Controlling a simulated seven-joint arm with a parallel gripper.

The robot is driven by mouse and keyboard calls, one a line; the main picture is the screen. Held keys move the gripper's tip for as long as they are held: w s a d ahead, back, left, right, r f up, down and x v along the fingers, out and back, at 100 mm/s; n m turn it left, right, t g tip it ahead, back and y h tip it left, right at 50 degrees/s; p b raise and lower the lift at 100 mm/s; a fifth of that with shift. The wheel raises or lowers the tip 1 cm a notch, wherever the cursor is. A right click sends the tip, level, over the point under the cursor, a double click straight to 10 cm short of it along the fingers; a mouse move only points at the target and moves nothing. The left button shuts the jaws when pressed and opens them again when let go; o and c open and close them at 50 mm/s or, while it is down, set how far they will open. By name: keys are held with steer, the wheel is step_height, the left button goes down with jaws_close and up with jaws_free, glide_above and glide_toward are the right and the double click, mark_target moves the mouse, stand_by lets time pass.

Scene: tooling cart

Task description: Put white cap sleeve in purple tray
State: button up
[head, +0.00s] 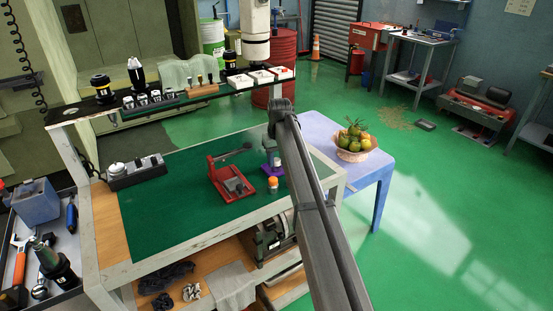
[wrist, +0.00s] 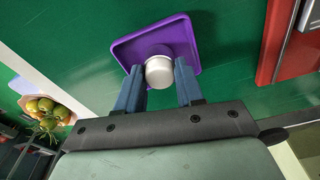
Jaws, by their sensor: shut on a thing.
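The white cap sleeve (wrist: 159,72) is a small round white piece between the two blue-grey fingers of my gripper (wrist: 158,78) in the wrist view. My gripper is shut on it. The purple tray (wrist: 185,25) is square with a raised rim, and lies on the green mat directly behind the sleeve in that view. The sleeve overlaps the tray's near part; I cannot tell whether it touches the tray floor. In the head view the purple tray (head: 273,171) shows only partly below my gripper (head: 274,156), beside my arm.
A red fixture (head: 231,180) stands left of the tray on the green mat (head: 165,215). An orange-and-white object (head: 272,184) stands in front of the tray. A fruit bowl (head: 352,154) sits on the blue table at right. A raised shelf with several parts runs behind. The mat's left half is mostly clear.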

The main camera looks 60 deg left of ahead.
steer(key=shift+f, duration=0.15)
steer(key=o, duration=1.1)
steer(key=shift+c, duration=0.2)
step_height(320, 180, up, 12)
steer(key=d, duration=0.1)
steer(key=shift+s+d, duration=0.15)
steer(key=shift+d, duration=0.05)
